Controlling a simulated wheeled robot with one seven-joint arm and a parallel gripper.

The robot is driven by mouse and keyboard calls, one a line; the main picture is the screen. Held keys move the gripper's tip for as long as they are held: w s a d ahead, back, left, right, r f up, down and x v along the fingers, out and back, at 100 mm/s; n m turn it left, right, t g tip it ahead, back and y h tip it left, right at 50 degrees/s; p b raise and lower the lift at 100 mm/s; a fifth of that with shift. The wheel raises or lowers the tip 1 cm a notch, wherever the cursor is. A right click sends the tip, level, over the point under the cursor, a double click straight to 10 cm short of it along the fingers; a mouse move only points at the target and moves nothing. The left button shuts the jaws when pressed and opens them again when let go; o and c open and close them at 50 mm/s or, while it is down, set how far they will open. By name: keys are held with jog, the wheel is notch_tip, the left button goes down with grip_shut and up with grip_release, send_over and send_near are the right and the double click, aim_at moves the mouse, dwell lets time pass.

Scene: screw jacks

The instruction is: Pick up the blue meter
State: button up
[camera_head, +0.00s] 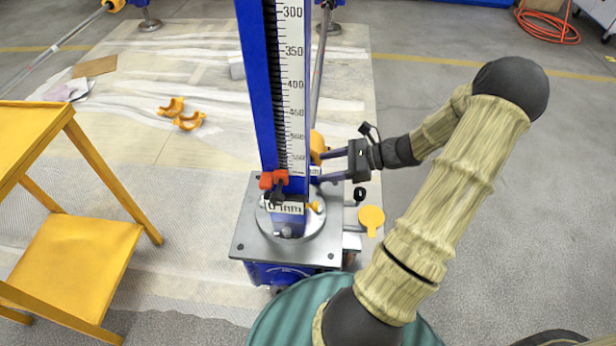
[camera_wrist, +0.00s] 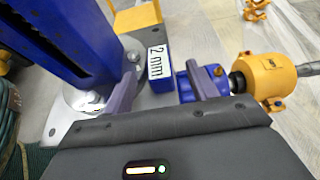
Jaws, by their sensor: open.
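The blue meter (camera_wrist: 161,85) is a small blue block with a white label reading "2 mm" in the wrist view. It stands on the grey base plate (camera_head: 250,247) of the screw jack, beside the tall blue column (camera_head: 264,100). In the head view it is mostly hidden behind the column and my gripper (camera_head: 324,166). My gripper (camera_wrist: 160,84) is open, with two purple fingers on either side of the meter in the wrist view. I cannot tell whether the fingers touch it.
The column with its scale stands close left of my gripper. A yellow motor-like part (camera_wrist: 268,78) lies beyond the right finger. A yellow stool (camera_head: 75,258) is at left, with two yellow brackets (camera_head: 180,113) on the floor. The floor at right is mostly clear.

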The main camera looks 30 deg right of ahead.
aim_at(316, 171)
jog(key=x, duration=0.1)
jog(key=b+x, duration=0.1)
jog(key=shift+a+f, duration=0.3)
jog(key=shift+f, duration=0.05)
jog(key=shift+w+a+f+b, duration=0.1)
jog(key=shift+w+a+b, duration=0.1)
jog(key=shift+a+b, duration=0.15)
jog(key=shift+w, duration=0.1)
jog(key=c, duration=1.3)
jog(key=shift+o, duration=0.2)
notch_tip(316, 171, up, 18)
jog(key=p, duration=0.8)
jog(key=shift+p, duration=0.3)
